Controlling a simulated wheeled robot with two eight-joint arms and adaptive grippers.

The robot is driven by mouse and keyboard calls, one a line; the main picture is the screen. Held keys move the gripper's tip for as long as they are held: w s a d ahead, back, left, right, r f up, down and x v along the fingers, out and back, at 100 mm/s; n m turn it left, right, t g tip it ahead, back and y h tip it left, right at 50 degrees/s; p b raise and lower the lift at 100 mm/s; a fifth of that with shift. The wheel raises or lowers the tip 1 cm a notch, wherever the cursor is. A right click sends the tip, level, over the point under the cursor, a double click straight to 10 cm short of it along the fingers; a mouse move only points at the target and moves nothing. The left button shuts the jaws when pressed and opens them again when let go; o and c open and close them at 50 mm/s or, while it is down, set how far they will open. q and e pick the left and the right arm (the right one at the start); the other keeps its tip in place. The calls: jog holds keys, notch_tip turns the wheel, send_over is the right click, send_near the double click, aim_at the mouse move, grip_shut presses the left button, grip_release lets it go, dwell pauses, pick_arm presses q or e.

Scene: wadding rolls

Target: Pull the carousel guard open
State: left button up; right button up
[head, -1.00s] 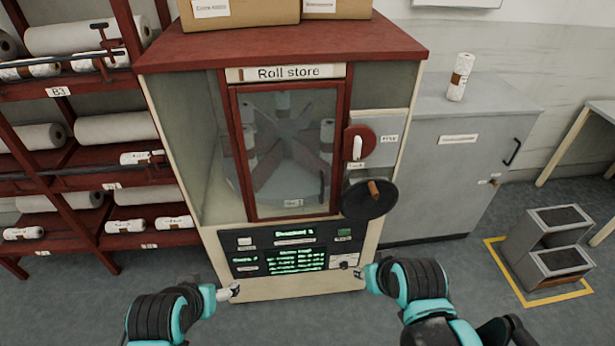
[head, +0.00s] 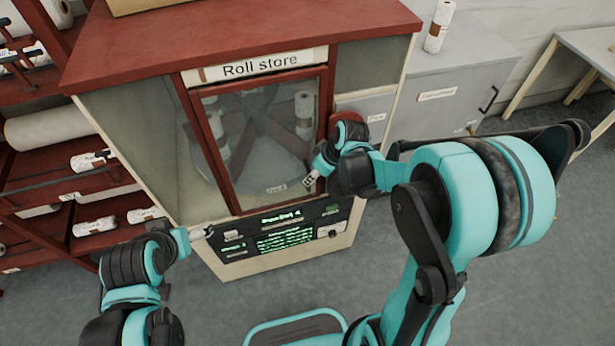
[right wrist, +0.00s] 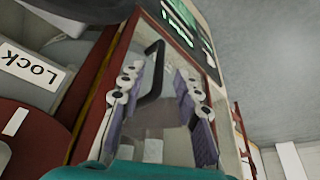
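The carousel guard (head: 253,165) is the glazed door in a red frame on the front of the roll store. It looks closed, with the carousel and white rolls showing through the glass. My right gripper (head: 312,180) is at the lower right of the guard. In the right wrist view a black bar handle (right wrist: 153,78) on the guard appears between the spread fingers of my right gripper (right wrist: 158,85); I cannot see contact. My left gripper (head: 203,232) is low, in front of the cabinet's left side, and its fingers are too small to judge.
A red lock disc (head: 350,130) shows partly behind my right arm, and its Lock label (right wrist: 30,68) is in the wrist view. A lit control panel (head: 285,238) sits below the guard. Shelves of rolls (head: 50,130) stand left, a grey cabinet (head: 440,75) right. Floor in front is free.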

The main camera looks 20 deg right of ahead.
aim_at(309, 188)
jog(key=b+x, duration=0.1)
jog(key=x, duration=0.4)
jog(key=shift+w+f, duration=0.1)
jog(key=shift+w, duration=0.05)
jog(key=shift+c, duration=0.3)
grip_shut()
